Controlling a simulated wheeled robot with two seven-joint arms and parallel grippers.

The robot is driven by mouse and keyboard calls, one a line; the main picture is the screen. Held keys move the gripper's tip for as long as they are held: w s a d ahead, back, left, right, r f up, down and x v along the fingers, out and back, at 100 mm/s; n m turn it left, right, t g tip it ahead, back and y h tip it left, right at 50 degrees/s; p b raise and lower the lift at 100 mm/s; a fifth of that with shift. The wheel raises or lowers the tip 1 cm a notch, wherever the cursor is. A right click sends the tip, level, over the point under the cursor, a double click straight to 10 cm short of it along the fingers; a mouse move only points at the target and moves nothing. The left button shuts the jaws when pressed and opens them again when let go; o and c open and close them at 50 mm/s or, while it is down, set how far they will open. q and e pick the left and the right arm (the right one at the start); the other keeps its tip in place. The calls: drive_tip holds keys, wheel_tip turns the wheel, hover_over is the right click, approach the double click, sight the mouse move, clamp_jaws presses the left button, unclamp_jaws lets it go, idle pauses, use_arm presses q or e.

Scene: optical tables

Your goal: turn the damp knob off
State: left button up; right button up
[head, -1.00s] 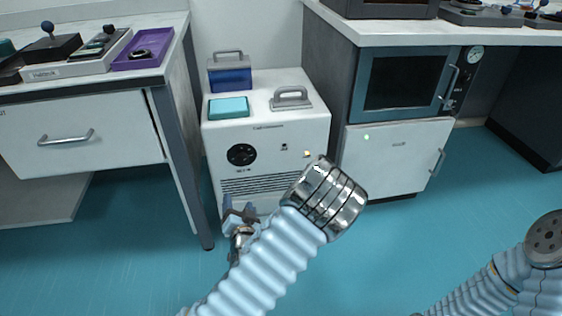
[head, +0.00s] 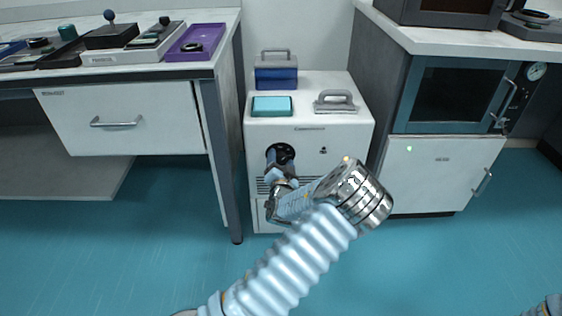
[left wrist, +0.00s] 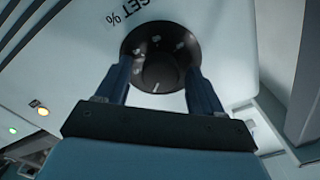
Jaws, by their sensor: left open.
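The damp knob is a round black dial (head: 281,154) on the front of the white floor-standing unit (head: 330,137). In the left wrist view the knob (left wrist: 160,62) has a pale mark near its lower side, and the lettering "SET %" is printed beside it. My left gripper (head: 280,162) is at the knob and partly covers it in the head view. Its two dark blue fingers (left wrist: 160,84) are open, one on each side of the knob's middle. I cannot tell whether they touch it.
On top of the unit are a teal box (head: 272,106), a blue container with a grey handle (head: 276,72) and a grey handle (head: 336,102). A drawer table (head: 125,120) stands close on the left, a cabinet with an oven (head: 450,150) on the right.

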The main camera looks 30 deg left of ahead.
use_arm(q)
drive_tip(key=shift+w, duration=0.15)
drive_tip(key=c, duration=1.1)
drive_tip(key=shift+o, duration=0.2)
drive_tip(key=shift+a+f+n+b, duration=0.1)
drive_tip(key=shift+f+n+b, duration=0.1)
drive_tip(key=shift+n+b, duration=0.7)
drive_tip(key=n+b, duration=0.4)
drive_tip(key=shift+n+b, duration=1.1)
drive_tip(key=shift+n, duration=0.1)
drive_tip(key=shift+r+n+b, duration=0.1)
drive_tip(key=shift+n+b, duration=0.8)
